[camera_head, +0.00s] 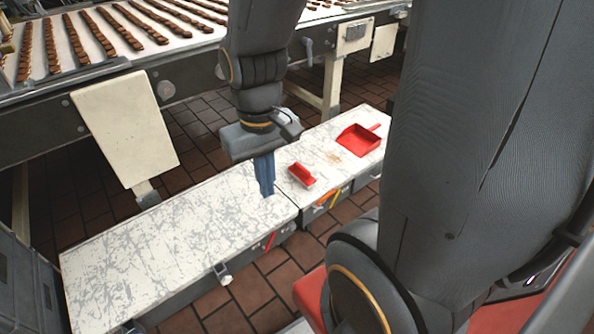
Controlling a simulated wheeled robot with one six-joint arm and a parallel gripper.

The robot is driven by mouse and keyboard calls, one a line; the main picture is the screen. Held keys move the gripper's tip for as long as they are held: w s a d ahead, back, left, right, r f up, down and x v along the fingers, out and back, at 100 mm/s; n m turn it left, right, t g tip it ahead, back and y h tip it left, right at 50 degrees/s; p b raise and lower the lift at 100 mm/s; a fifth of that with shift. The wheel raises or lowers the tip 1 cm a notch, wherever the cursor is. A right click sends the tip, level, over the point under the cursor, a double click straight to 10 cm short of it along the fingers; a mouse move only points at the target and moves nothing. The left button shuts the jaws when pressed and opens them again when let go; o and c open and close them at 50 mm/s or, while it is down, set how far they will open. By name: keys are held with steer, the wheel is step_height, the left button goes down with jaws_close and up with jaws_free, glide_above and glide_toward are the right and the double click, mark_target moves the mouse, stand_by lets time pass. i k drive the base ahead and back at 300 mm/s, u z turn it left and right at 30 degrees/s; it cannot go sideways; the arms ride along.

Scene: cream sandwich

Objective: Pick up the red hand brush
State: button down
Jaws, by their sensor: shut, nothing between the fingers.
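The red hand brush (302,174) lies on the scratched white top of a low bench (180,245), near the seam between its two sections. My gripper (266,192) points down over the bench, just left of the brush. Its blue fingers are together, with nothing seen between them. The fingers look apart from the brush; I cannot tell how high the tips are above the bench top.
A red dustpan (359,140) lies behind and right of the brush. A conveyor (110,40) with rows of brown biscuits runs along the back. A cream panel (125,127) hangs at its front. The left bench section is clear. My own arm fills the right side.

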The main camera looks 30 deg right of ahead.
mark_target(299, 173)
steer(key=z, duration=0.55)
steer(key=k, duration=0.65)
steer(key=z, duration=0.85)
steer(key=i, duration=1.4)
steer(key=u, duration=0.75)
steer(key=i, duration=0.3)
steer(key=u, duration=0.25)
